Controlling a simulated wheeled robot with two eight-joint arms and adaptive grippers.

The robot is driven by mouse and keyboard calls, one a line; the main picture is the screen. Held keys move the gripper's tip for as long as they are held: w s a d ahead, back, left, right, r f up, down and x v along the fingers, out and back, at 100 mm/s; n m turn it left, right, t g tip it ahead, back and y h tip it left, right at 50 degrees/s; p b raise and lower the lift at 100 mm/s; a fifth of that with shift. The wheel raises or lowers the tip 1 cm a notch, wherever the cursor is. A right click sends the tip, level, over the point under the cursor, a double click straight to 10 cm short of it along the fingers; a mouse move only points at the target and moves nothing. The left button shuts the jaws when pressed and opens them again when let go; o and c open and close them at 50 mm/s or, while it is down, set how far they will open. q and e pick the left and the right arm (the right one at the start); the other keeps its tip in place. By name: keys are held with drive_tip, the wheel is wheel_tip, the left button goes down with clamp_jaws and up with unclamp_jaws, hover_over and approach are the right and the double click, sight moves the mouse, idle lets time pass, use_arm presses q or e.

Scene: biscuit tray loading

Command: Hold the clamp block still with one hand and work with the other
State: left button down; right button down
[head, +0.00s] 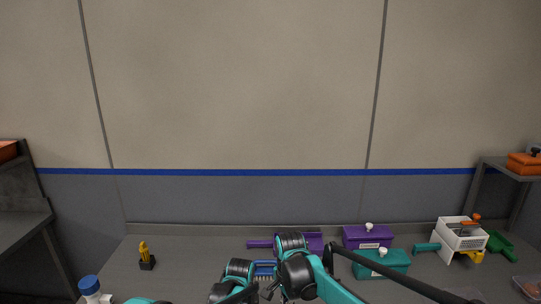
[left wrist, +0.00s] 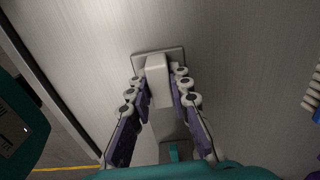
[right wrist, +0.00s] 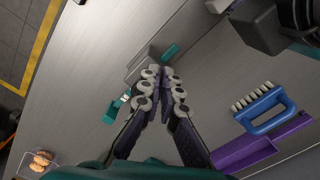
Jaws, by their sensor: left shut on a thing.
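The clamp block (left wrist: 158,82) is a pale upright block on a grey base plate (left wrist: 172,52) in the left wrist view. My left gripper (left wrist: 161,88) is shut on it, one finger on each side.
A blue brush (right wrist: 268,122) and a purple dustpan (right wrist: 240,152) lie close by. Purple (head: 368,238) and teal (head: 382,264) boxes, then a white basket (head: 460,240), stand to the right. A yellow item on a dark base (head: 147,264) and a blue-capped bottle (head: 89,284) are left.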

drive_tip(key=shift+a, duration=0.25)
drive_tip(key=shift+a+r, duration=0.1)
drive_tip(key=shift+r, duration=2.85)
wheel_tip(320, 180, down, 6)
drive_tip(key=s+d, duration=0.1)
drive_tip(key=s, duration=0.1)
drive_tip(key=shift+s+d, duration=0.25)
drive_tip(key=shift+d, duration=0.15)
drive_tip(key=shift+w+d, duration=0.15)
